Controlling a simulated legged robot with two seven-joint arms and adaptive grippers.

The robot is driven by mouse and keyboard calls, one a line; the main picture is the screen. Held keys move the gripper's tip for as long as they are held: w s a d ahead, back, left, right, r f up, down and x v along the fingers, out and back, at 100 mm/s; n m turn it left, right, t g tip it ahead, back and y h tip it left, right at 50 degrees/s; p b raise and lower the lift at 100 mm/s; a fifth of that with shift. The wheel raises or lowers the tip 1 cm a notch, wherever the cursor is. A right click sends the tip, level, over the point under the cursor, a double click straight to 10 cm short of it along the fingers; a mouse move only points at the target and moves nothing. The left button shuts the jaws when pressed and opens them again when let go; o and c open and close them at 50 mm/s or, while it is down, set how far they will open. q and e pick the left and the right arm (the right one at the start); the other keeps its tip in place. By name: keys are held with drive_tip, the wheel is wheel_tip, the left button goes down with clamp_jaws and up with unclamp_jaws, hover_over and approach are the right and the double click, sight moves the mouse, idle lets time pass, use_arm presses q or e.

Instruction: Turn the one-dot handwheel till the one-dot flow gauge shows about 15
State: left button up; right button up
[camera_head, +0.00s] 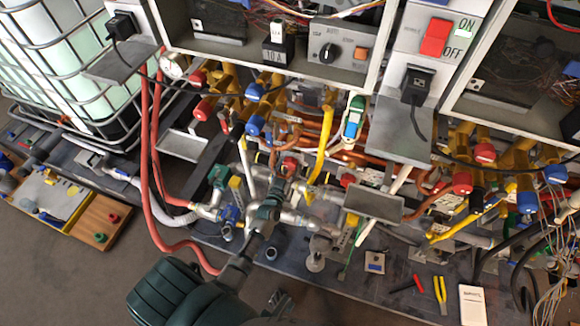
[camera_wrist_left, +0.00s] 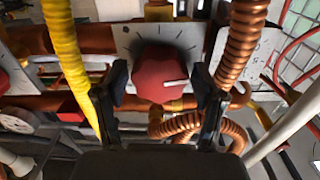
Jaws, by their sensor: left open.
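A red round knob with a white pointer line (camera_wrist_left: 162,76) sits in front of a pale plate with dark scale marks in the left wrist view. No dot mark is legible on it, so I cannot tell if it is the one-dot handwheel. My left gripper (camera_wrist_left: 160,92) is open, with one finger on each side of the knob; contact cannot be told. In the head view my left gripper (camera_head: 272,194) reaches in among the pipes and partly hides that spot. A round white gauge (camera_head: 172,66) hangs at the upper left; its reading and dots are too small to tell.
A yellow hose (camera_wrist_left: 66,50) and a ribbed copper pipe (camera_wrist_left: 243,45) run close beside the fingers. Red hoses (camera_head: 146,170) hang at the left. A grey shelf plate (camera_head: 374,203) juts out right of the gripper. Pliers (camera_head: 440,293) lie on the bench at lower right.

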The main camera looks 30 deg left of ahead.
use_arm(q)
drive_tip(key=shift+w, duration=0.2)
use_arm(e)
drive_tip(key=shift+r, duration=0.2)
use_arm(q)
drive_tip(key=c, duration=0.9)
drive_tip(key=shift+o, duration=0.2)
drive_tip(key=shift+n, duration=0.3)
use_arm(e)
drive_tip(key=shift+w+f, duration=0.1)
